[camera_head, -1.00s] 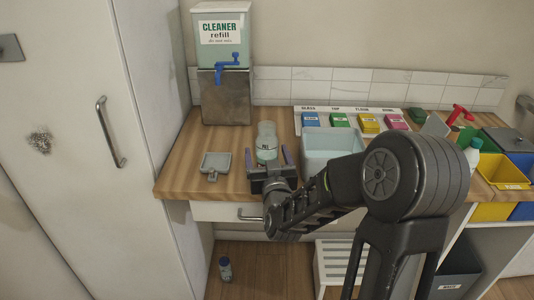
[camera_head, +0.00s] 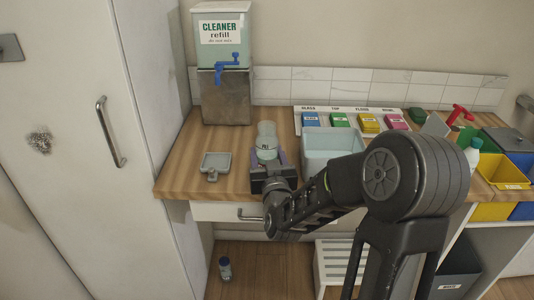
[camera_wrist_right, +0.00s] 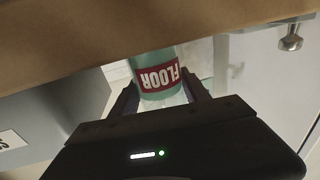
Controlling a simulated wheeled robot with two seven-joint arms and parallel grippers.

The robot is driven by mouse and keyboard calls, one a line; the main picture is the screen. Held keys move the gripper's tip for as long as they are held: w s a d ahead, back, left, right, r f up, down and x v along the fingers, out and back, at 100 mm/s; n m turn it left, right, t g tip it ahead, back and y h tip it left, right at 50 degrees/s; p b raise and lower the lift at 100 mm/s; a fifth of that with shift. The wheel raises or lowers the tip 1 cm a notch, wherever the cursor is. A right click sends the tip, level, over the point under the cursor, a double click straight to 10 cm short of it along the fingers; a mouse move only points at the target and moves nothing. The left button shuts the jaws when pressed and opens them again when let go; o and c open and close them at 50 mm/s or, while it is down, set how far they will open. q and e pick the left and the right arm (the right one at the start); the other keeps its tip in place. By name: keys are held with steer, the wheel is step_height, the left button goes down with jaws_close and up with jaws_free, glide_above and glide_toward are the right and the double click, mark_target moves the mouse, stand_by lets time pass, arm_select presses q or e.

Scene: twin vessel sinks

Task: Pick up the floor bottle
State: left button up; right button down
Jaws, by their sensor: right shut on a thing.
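The floor bottle (camera_head: 266,137) is pale green and translucent, and stands near the counter's front edge. In the right wrist view its red label reads FLOOR (camera_wrist_right: 159,78). My right gripper (camera_head: 268,163) comes in from the front, with one finger on each side of the bottle. The right wrist view shows the same gripper (camera_wrist_right: 163,92) shut on the bottle's body. Its fingers hide part of the bottle's sides. My left gripper is in neither view.
A grey scoop-like tray (camera_head: 215,163) lies left of the bottle, and a pale blue basin (camera_head: 330,146) stands close on its right. The cleaner refill dispenser (camera_head: 222,60) stands behind. A small blue-capped bottle (camera_head: 225,268) stands on the floor below. The counter's front edge (camera_head: 205,189) is near.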

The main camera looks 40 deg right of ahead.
mark_target(267, 128)
steer(key=shift+r, duration=0.2)
stand_by(0.4)
steer(key=shift+r+p, duration=0.9)
steer(key=shift+r, duration=3.95)
